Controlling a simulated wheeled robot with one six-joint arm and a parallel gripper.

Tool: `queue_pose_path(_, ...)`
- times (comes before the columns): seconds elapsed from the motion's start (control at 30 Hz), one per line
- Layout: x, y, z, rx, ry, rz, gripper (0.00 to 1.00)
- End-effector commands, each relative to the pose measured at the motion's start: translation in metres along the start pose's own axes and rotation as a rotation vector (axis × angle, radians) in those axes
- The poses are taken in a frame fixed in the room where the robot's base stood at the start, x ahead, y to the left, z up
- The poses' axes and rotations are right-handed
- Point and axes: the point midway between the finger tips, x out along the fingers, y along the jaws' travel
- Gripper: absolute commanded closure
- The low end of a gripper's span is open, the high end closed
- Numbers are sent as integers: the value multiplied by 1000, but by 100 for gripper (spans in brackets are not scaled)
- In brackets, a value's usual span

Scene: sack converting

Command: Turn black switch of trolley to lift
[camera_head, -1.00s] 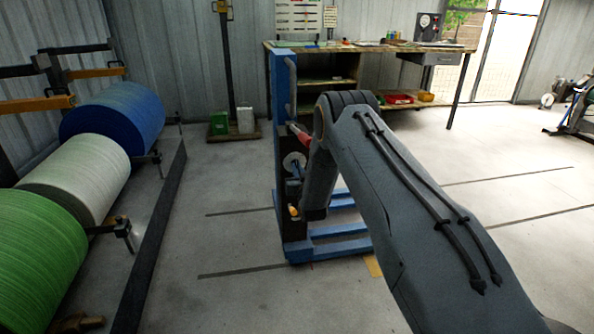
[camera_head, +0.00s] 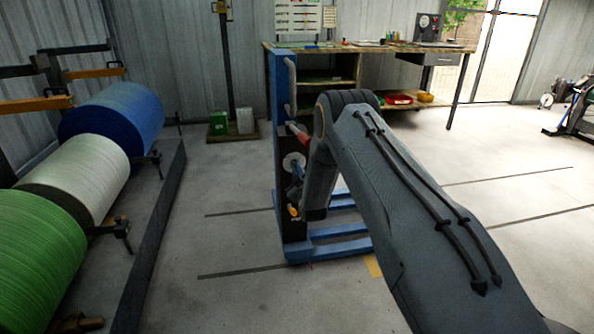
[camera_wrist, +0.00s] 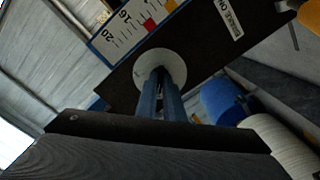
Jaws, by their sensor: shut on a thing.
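The blue trolley (camera_head: 281,95) stands upright in the middle of the head view, with a white round dial (camera_head: 291,161) on its dark panel. In the wrist view the white dial plate (camera_wrist: 176,59) sits on the dark panel (camera_wrist: 122,87). My gripper (camera_wrist: 159,76) reaches the middle of the dial with its two blue fingers close together, shut on the black switch. The switch is mostly hidden between the fingers, so its pointing direction cannot be read. In the head view my gripper (camera_head: 296,173) is small and partly hidden by my arm.
A numbered scale (camera_wrist: 125,30) and a "BRAKE ON" label (camera_wrist: 229,18) are near the dial. An orange knob (camera_head: 293,211) sits below it. Green (camera_head: 38,262), white (camera_head: 80,180) and blue (camera_head: 115,118) rolls stand left.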

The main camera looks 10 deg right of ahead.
Motion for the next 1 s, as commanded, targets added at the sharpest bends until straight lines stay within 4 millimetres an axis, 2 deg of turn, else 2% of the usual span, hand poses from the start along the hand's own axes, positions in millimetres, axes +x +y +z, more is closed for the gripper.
queue_pose_path(0.67, 0, 0, 0, -67, 0, 0, 100)
queue_pose_path(0.7, 0, 0, 0, -67, 0, 0, 91)
queue_pose_path(0.8, 0, 0, 0, -66, 0, 0, 74)
queue_pose_path(1.0, 0, 0, 0, -66, 0, 0, 73)
